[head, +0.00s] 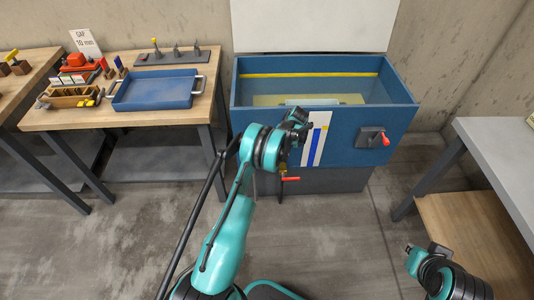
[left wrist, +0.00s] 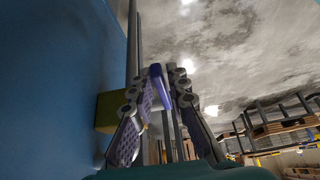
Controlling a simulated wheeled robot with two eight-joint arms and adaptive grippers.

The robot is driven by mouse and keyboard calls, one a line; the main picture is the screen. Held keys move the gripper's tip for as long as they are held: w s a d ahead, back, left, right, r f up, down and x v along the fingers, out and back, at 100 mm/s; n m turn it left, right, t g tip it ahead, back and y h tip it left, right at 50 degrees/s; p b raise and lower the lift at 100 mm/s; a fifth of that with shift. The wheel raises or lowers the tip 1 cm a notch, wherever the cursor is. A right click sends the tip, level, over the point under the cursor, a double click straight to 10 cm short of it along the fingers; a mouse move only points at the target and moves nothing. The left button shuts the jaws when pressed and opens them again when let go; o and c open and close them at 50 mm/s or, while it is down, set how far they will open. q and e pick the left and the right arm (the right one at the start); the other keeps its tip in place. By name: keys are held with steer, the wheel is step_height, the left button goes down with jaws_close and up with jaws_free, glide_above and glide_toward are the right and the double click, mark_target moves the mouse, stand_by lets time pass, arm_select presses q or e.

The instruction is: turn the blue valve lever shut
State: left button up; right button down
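The blue valve lever (left wrist: 160,86) shows in the left wrist view, between the two fingers of my left gripper (left wrist: 163,82). The fingers lie on both sides of it and seem to close on it, with little gap seen. An olive-yellow block (left wrist: 108,111) sits beside the fingers against a blue wall. In the head view my left gripper (head: 297,124) is at the front of the blue tank (head: 345,140); my arm hides the blue lever there. A red lever (head: 290,179) shows just below. My right arm is at the lower right; I make out no right fingers.
A red-handled switch (head: 384,140) sits on the tank's right front. A workbench (head: 140,117) with a blue tray (head: 155,105) and tools stands left. A grey-topped table (head: 500,150) stands right. The floor before the tank is clear.

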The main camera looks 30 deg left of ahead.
arm_select(q)
steer(key=shift+o, duration=0.4)
steer(key=v, duration=1.2)
steer(key=shift+r, duration=0.1)
steer(key=s+d+r+m+t+h, duration=0.1)
steer(key=s+d+r+m+t, duration=0.25)
steer(key=s+r+m, duration=0.5)
steer(key=s+d+r+m+t+h, duration=0.15)
steer(key=s+d+r+m, duration=0.3)
steer(key=r, duration=0.75)
steer(key=s+d+f+m+t+h, duration=0.1)
steer(key=s+d+m+t, duration=0.1)
steer(key=s+m, duration=0.3)
steer(key=s+d+f+m+t+h, duration=0.1)
steer(key=s+d+m+t, duration=0.2)
steer(key=s, duration=1.1)
steer(key=d+m, duration=0.2)
steer(key=m, duration=0.1)
steer(key=shift+s, duration=0.3)
steer(key=shift+d+h, duration=0.1)
steer(key=shift+h, duration=0.15)
